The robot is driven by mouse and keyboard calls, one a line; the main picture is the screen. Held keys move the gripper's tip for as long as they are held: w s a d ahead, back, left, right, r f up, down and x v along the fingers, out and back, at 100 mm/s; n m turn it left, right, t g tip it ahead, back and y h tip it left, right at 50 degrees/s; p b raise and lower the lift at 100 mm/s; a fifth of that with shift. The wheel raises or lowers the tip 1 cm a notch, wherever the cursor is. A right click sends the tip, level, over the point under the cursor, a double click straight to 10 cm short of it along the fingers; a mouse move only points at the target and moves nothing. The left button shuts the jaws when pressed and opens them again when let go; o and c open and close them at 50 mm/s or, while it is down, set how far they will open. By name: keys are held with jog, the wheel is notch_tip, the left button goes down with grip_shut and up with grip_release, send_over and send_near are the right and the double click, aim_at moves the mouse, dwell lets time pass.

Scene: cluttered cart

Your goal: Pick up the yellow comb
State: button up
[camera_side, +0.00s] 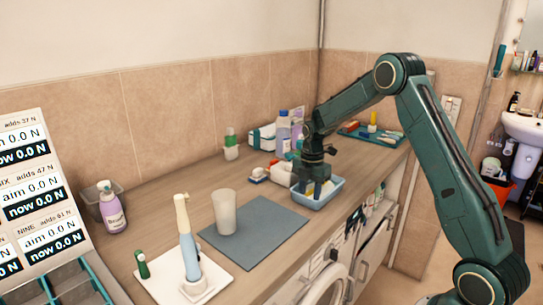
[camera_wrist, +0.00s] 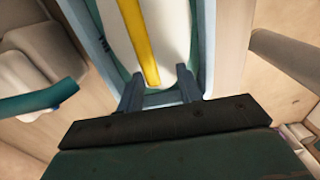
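The yellow comb (camera_wrist: 138,40) shows in the wrist view as a narrow yellow strip lying on a white object (camera_wrist: 172,35) inside a blue tub (camera_wrist: 207,50). The tub also shows in the side view (camera_side: 327,199), with my gripper (camera_side: 312,184) pointing down into it. In the wrist view the two grey fingers of my gripper (camera_wrist: 160,88) stand apart, and the comb's near end lies between and just beyond them, with no finger clearly touching it. The comb's far end is cut off by the top of the picture. The side view shows only a small yellow patch in the tub.
A grey mat (camera_side: 256,232) with a frosted cup (camera_side: 225,212) lies left of the tub. An electric toothbrush (camera_side: 188,245) stands on a white tray at the front. Bottles (camera_side: 283,132) stand behind the tub, and a teal tray (camera_side: 375,136) lies farther back.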

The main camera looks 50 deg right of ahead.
jog(key=shift+r, duration=0.15)
notch_tip(320, 180, up, 20)
dwell(0.9)
jog(key=shift+a, duration=0.1)
dwell(0.4)
send_over(261, 237)
notch_tip(261, 237, down, 16)
jog(key=shift+r, duration=0.1)
dwell(0.9)
jog(key=shift+f, duration=2.2)
jog(key=shift+f, duration=0.15)
